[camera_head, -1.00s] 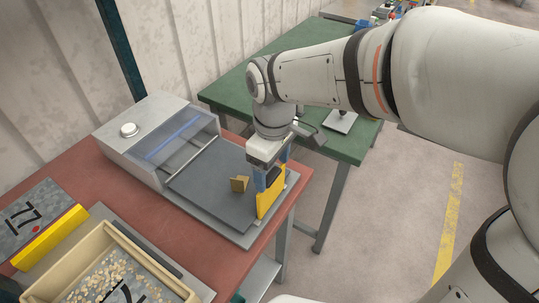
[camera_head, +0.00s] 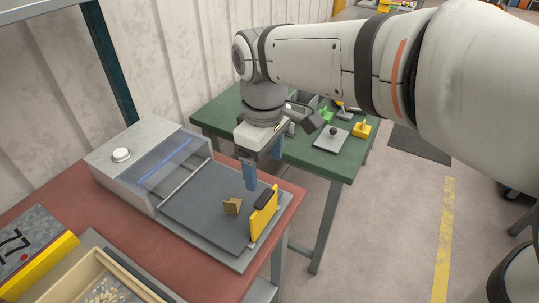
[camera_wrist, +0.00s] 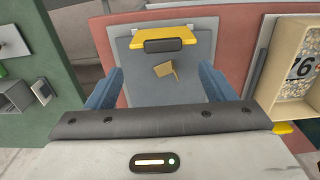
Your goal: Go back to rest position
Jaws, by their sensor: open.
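My gripper (camera_head: 262,175) is open and empty above the right end of the panel bender (camera_head: 121,171), which stands on the red table. Its blue fingers also show spread apart in the wrist view (camera_wrist: 160,92). Under it, a yellow plate with a dark handle (camera_head: 263,214) stands upright at the right edge of the machine's dark bed (camera_head: 205,207). It also shows between the fingers in the wrist view (camera_wrist: 163,39), apart from them. A small bent tan piece (camera_head: 232,206) lies on the bed beside the yellow plate and shows in the wrist view (camera_wrist: 166,70).
A green table (camera_head: 340,167) behind holds a grey plate with a knob (camera_head: 331,140) and green and yellow parts (camera_head: 362,129). A corrugated wall (camera_head: 185,60) bounds the back.

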